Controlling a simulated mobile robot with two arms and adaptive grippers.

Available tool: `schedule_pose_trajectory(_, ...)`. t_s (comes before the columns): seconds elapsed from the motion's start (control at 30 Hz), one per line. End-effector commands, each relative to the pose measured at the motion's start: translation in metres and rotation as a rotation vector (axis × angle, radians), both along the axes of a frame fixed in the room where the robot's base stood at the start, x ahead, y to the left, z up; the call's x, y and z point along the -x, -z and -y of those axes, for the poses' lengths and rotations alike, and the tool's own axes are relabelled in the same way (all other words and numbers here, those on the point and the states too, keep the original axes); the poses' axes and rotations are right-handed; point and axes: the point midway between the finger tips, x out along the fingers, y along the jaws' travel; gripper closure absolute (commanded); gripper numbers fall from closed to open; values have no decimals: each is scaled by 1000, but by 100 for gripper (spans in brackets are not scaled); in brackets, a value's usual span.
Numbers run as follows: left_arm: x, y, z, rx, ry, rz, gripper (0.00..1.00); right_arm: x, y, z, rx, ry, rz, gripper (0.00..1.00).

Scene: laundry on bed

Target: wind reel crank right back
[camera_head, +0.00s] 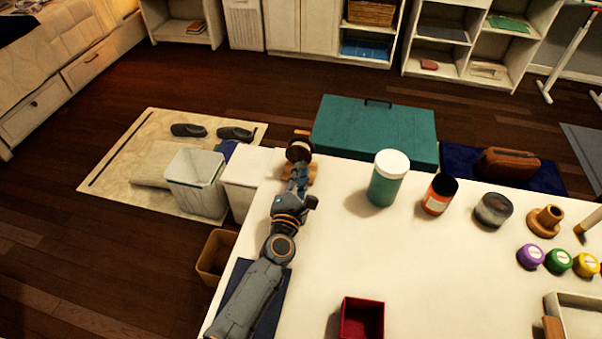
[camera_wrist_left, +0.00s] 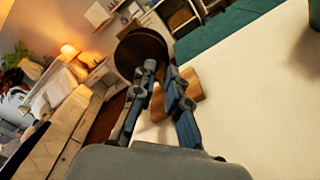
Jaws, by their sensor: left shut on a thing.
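The reel is a dark round disc (camera_head: 299,150) on a wooden base (camera_head: 313,174), at the far left corner of the white table. In the left wrist view the dark disc (camera_wrist_left: 142,50) stands upright just beyond my fingertips, with the wooden base (camera_wrist_left: 184,94) behind the right finger. My left gripper (camera_head: 298,171) is at the near side of the reel. In the left wrist view its two fingers (camera_wrist_left: 160,78) close at the reel's crank, which they mostly hide. My right gripper is not in view.
On the white table (camera_head: 300,290) stand a teal jar with white lid (camera_head: 389,180), an orange jar (camera_head: 439,195), a grey jar (camera_head: 493,210) and a red box (camera_head: 361,318). A teal chest (camera_head: 375,130) stands behind the table. The table's middle is clear.

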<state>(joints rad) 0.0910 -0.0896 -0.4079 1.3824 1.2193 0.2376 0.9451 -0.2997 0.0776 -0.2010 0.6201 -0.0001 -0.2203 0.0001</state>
Motion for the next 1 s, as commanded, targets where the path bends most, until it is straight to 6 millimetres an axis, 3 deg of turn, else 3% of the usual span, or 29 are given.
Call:
schedule_pose_trajectory(0.27, 0, 1, 0, 0, 0, -2, 100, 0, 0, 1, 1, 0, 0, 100)
schedule_pose_trajectory(0.3, 0, 1, 0, 1, 0, -2, 80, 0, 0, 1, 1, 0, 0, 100)
schedule_pose_trajectory(0.4, 0, 1, 0, 1, 0, -2, 64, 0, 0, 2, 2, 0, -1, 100)
schedule_pose_trajectory(0.77, 4, 1, -1, 1, 0, -2, 64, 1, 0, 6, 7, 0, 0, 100)
schedule_pose_trajectory(1.0, 40, 2, -7, 2, 1, -4, 64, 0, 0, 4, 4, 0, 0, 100)
